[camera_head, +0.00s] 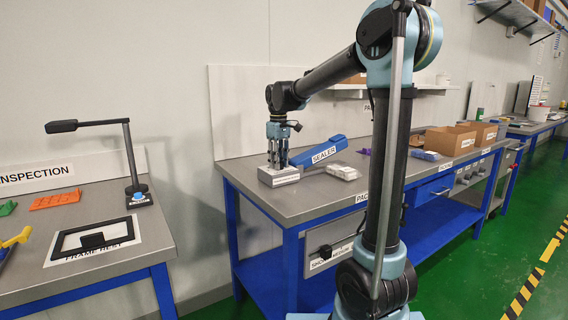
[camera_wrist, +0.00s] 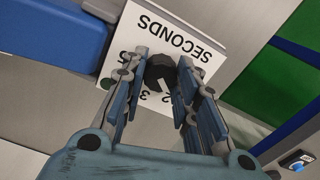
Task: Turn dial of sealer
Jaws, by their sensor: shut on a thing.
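The sealer (camera_head: 319,155) is a blue bar-shaped device with a grey block (camera_head: 279,176) at its left end, on the grey workbench. In the wrist view its white plate marked SECONDS (camera_wrist: 172,40) shows upside down, with digits partly hidden. The black dial (camera_wrist: 160,69) sits on this plate. My gripper (camera_wrist: 168,82) has its fingers on either side of the dial and is shut on it. In the head view my gripper (camera_head: 278,158) points down over the grey block, and the dial cannot be made out there.
Cardboard boxes (camera_head: 450,140) stand farther right on the bench. At left, the inspection table holds a dark lamp (camera_head: 137,192) and a black frame (camera_head: 93,238). Green floor (camera_head: 480,265) is open at right.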

